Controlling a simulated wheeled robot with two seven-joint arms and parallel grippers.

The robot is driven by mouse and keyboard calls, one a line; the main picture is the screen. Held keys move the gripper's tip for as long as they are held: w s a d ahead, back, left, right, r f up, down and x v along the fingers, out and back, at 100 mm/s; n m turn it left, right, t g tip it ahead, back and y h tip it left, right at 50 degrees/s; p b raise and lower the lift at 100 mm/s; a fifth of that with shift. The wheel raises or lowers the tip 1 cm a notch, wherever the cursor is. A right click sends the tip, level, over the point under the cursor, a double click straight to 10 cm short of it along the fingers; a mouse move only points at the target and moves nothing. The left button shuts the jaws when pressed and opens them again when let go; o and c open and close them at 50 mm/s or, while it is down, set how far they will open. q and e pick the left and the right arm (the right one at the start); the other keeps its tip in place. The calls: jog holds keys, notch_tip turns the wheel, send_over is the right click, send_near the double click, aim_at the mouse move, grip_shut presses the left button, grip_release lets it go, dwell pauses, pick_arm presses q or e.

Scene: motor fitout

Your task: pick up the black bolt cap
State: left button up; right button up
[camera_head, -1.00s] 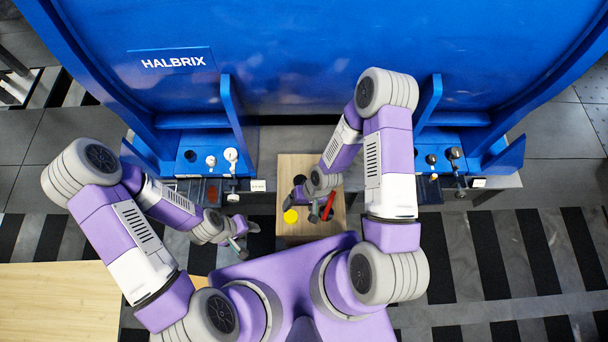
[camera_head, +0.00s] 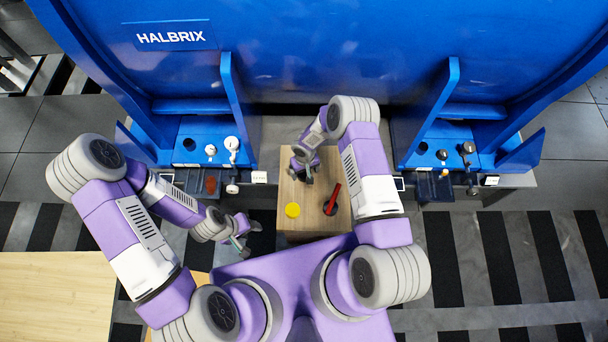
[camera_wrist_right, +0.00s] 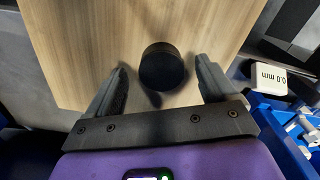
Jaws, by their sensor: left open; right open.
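The black bolt cap (camera_wrist_right: 163,66) is a short, dark round cylinder on the wooden table top in the right wrist view. My right gripper (camera_wrist_right: 161,78) is open, with one finger on each side of the cap and a gap on both sides. In the head view my right gripper (camera_head: 303,175) is over the back left of the small wooden table and hides the cap. My left gripper (camera_head: 243,246) is open and empty, left of the table.
The small wooden table (camera_head: 312,232) also holds a yellow disc (camera_head: 292,210) and a red bar (camera_head: 333,196) beside a dark round piece. Blue fixture bays with knobs stand left and right behind it. A white "0.0 mm" display (camera_wrist_right: 268,77) is at the right in the wrist view.

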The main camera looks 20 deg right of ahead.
notch_tip(320, 180, down, 2)
jog(key=shift+f, duration=0.1)
jog(key=c, duration=1.1)
jog(key=shift+o, duration=0.2)
